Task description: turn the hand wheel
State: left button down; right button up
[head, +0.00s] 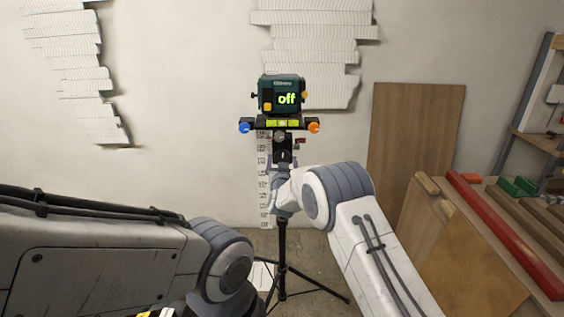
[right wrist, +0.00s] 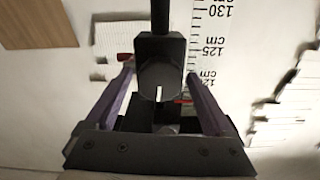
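A dark round knob with a white mark (right wrist: 158,80), which I take for the hand wheel, is on the black post of a tripod stand (head: 282,250). My right gripper (head: 283,163) is at the post, below the crossbar. In the right wrist view the purple fingers of this gripper (right wrist: 160,70) are open, one on each side of the knob, with a gap on both sides. The green box (head: 267,93) on top of the stand has a display reading "off". My left arm shows at the lower left; its gripper is not in view.
The crossbar carries a blue knob (head: 244,127) and an orange knob (head: 313,128). A measuring scale (head: 265,200) runs down the wall behind the stand. White wall reliefs (head: 312,45) hang behind. A brown board (head: 412,125) and a workbench with a red bar (head: 505,235) stand at right.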

jog(key=c, duration=1)
jog(key=shift+a+m+b, duration=0.1)
jog(key=shift+m+b, duration=8)
jog(key=shift+b, duration=1.05)
jog(key=shift+r, duration=0.1)
jog(key=o, duration=1.4)
jog(key=shift+c, duration=0.2)
